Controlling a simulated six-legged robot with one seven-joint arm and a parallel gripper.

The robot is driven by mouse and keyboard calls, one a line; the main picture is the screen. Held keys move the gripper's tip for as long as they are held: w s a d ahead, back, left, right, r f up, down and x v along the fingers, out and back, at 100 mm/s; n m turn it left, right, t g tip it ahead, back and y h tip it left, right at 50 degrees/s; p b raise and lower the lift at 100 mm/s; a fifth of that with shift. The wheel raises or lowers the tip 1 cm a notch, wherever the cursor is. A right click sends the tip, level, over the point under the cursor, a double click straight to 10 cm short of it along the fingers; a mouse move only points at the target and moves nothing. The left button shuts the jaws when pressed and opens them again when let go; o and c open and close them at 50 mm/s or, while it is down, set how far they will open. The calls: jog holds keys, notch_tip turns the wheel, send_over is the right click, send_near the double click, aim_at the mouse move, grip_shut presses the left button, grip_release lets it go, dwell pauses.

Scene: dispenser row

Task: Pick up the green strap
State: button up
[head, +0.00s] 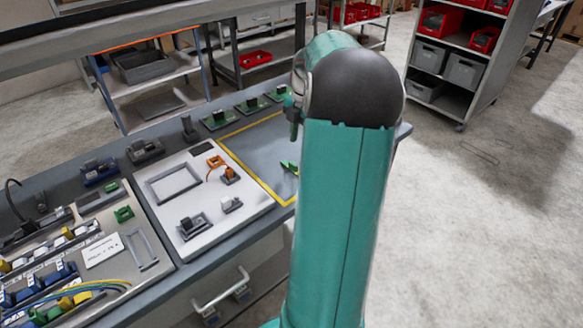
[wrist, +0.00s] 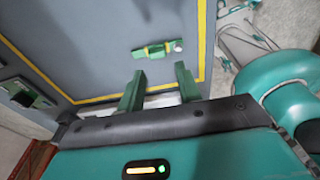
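The green strap (wrist: 157,49), a short piece with a yellowish middle and a pale round end, lies on the grey surface inside the yellow border in the wrist view. My gripper (wrist: 158,78) has two green fingers spread apart with nothing between them. The strap appears just past the fingertips, roughly centred across the gap. In the head view my arm hides most of the gripper. A small green piece (head: 289,167) shows beside the arm there; I cannot tell whether it is the strap or a fingertip.
The yellow border (wrist: 203,45) runs close to the strap's right. Several green dispensers (head: 217,119) line the bench's back edge. A white board (head: 205,190) with a frame and small parts lies left of the bordered area. A cluttered tray (head: 100,250) lies farther left.

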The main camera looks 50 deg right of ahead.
aim_at(293, 163)
jog(key=f, duration=0.3)
jog(key=shift+w+a+f, duration=0.1)
jog(key=shift+w+a, duration=0.05)
jog(key=shift+a, duration=0.15)
jog(key=f, duration=0.3)
jog(key=a+f, duration=0.1)
jog(key=f, duration=0.1)
jog(key=shift+w, duration=0.35)
jog(key=shift+c, duration=0.2)
jog(key=c, duration=0.7)
